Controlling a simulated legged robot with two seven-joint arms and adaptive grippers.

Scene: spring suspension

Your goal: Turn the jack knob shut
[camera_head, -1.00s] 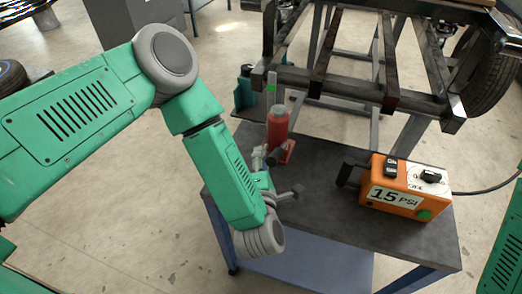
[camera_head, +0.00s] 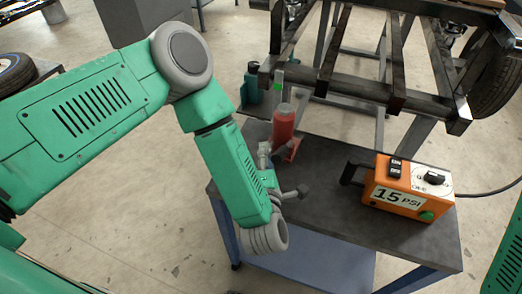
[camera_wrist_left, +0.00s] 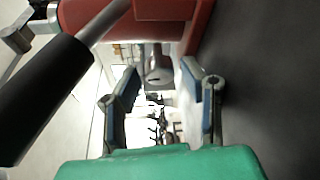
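The red jack (camera_head: 284,122) stands upright on the dark table, and its red body (camera_wrist_left: 135,14) fills the top of the left wrist view. A small grey metal knob (camera_wrist_left: 157,66) sticks out below that body. My left gripper (camera_wrist_left: 160,74) is open, with one blue-padded finger on each side of the knob in the picture. I cannot tell whether either finger touches it. In the head view, my left forearm hides most of this gripper beside the jack's base. The jack's black-gripped handle (camera_wrist_left: 42,95) crosses the left of the wrist view. My right gripper is not in view.
An orange box marked 15 PSI (camera_head: 408,188) sits on the right of the table (camera_head: 335,215), with a cable leading off right. A metal vehicle frame (camera_head: 365,93) with a tyre (camera_head: 495,80) stands behind. The table's middle is clear.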

